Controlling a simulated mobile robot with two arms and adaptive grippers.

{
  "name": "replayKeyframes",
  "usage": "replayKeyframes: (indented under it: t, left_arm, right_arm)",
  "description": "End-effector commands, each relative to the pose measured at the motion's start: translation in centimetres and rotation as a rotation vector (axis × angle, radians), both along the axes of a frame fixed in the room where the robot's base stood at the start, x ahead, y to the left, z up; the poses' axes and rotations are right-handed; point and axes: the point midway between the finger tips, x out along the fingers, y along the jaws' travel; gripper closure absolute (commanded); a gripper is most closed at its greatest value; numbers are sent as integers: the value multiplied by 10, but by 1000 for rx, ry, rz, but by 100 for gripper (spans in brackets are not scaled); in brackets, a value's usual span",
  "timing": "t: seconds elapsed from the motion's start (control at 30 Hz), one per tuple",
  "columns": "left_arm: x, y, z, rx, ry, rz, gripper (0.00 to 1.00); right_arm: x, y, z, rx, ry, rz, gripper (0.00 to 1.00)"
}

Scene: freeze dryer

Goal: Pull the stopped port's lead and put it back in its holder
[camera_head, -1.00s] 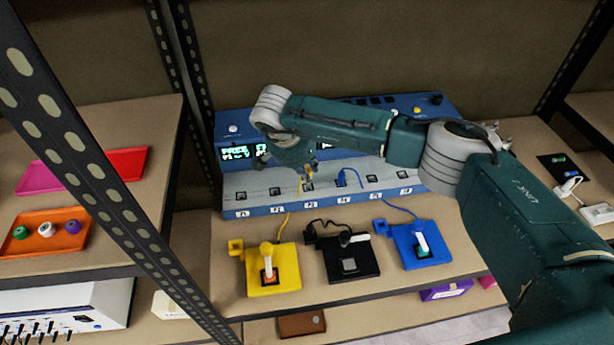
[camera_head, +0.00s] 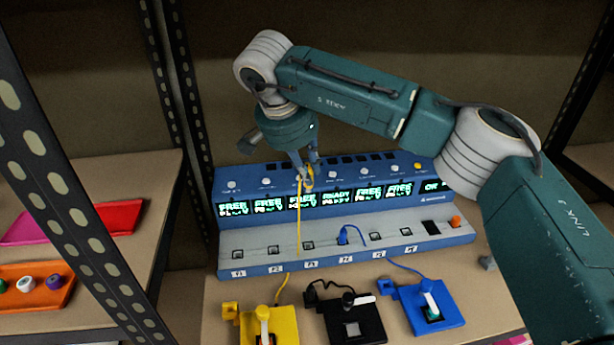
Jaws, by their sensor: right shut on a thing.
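My right gripper (camera_head: 308,180) is shut on the plug end of the yellow lead (camera_head: 299,220), in the air in front of the machine's upper panel. The lead hangs down past the port strip toward the yellow block (camera_head: 284,330). The yellow block has a small holder (camera_head: 230,308) at its left side, which looks empty. The third port (camera_head: 308,245) is empty. The blue lead (camera_head: 344,234) is plugged into the fourth port. The machine's screens (camera_head: 310,199) read READY for the fourth port and FREE for the others. My left gripper is not in view.
A black block (camera_head: 370,325) with a black lead and a blue block (camera_head: 448,310) stand to the right of the yellow one. Shelf uprights (camera_head: 185,110) flank the machine. An orange tray (camera_head: 50,295) with small coloured pieces is at the left.

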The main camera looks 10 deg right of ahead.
Motion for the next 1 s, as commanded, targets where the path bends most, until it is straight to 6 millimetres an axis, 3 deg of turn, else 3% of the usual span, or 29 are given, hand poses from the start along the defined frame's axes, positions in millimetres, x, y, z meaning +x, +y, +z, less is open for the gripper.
replayKeyframes:
  t: [0.33, 1.0]
  left_arm:
    - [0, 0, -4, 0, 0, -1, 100]
    - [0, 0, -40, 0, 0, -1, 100]
  right_arm:
    - [0, 0, -7, -1, 1, 0, 100]
    - [0, 0, -74, 0, 0, 1, 100]
